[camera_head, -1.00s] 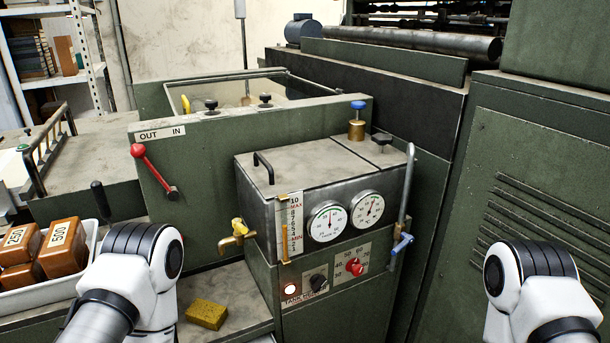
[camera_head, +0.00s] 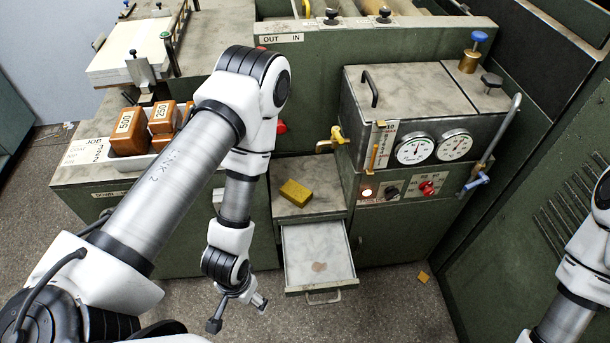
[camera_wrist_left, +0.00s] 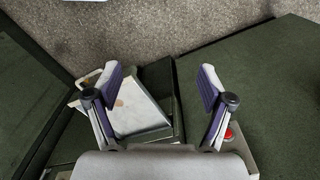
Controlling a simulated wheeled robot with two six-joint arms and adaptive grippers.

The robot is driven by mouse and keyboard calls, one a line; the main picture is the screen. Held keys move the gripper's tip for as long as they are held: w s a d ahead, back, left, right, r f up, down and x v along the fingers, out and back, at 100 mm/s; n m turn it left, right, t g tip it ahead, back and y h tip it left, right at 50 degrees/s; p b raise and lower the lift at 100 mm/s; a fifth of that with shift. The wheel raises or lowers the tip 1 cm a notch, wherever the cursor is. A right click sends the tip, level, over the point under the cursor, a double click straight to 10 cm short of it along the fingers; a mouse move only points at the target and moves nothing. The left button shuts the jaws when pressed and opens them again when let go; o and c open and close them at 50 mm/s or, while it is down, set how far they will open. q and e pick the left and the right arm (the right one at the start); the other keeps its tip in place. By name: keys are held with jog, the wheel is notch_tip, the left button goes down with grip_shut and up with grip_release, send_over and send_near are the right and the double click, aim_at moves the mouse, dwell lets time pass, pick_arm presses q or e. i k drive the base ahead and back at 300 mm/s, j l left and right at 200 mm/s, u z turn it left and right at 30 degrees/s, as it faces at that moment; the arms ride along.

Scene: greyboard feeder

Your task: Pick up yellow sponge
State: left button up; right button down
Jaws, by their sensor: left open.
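The yellow sponge (camera_head: 296,192) lies on a small grey ledge below the brass tap, left of the gauge box, in the head view. My left gripper (camera_head: 238,312) is open and empty, hanging low in front of the machine, below and to the left of the sponge. In the left wrist view the two purple-padded fingers (camera_wrist_left: 158,82) stand wide apart with nothing between them. The sponge is not visible in the wrist view. My right arm shows at the right edge of the head view, but its gripper is out of view.
An open drawer (camera_head: 318,254) juts out just below the ledge; it also shows in the wrist view (camera_wrist_left: 136,112). The brass tap (camera_head: 334,138) overhangs near the sponge. A white tray with brown weights (camera_head: 127,132) stands left. The floor before the drawer is mostly clear.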

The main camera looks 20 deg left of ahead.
aim_at(300, 196)
jog(key=z, duration=0.2)
jog(key=j+z, duration=0.4)
jog(key=k+j+z, duration=0.15)
jog(key=j+z, duration=0.25)
jog(key=k+j+z, duration=0.15)
jog(key=j+z, duration=0.25)
jog(key=k+j+z, duration=0.15)
jog(key=z, duration=0.25)
jog(key=k+j, duration=0.1)
jog(key=j, duration=0.25)
jog(key=k+j, duration=0.1)
jog(key=j, duration=0.25)
jog(key=k+j, duration=0.15)
jog(key=j, duration=0.15)
